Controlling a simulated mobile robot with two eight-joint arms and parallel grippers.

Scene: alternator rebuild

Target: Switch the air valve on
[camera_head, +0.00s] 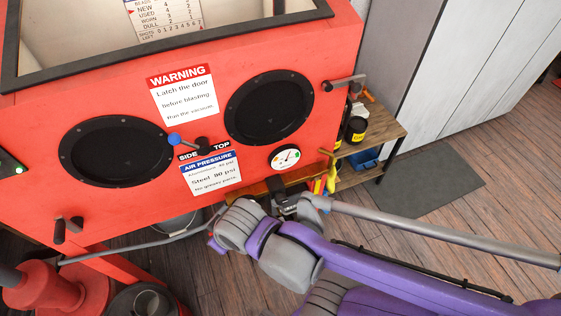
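A yellow lever (331,178) hangs at the lower right edge of the red blasting cabinet (225,45), just right of the round pressure gauge (285,158). It looks like the air valve's handle and points roughly downward; its exact setting is hard to read. My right arm's purple and grey links come in from the lower right and end below the gauge. A dark part (285,199) there, close to the lower left of the lever, seems to be my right gripper. Its fingers are too hidden to tell open from shut. My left gripper is not in view.
A blue-knobbed lever (174,139) sits by the SIDE/TOP label, between two black arm ports. A latch handle (345,82) sticks out at the cabinet's right side. A wooden shelf (384,127) with dark containers stands behind. A grey mat (430,183) lies on open floor.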

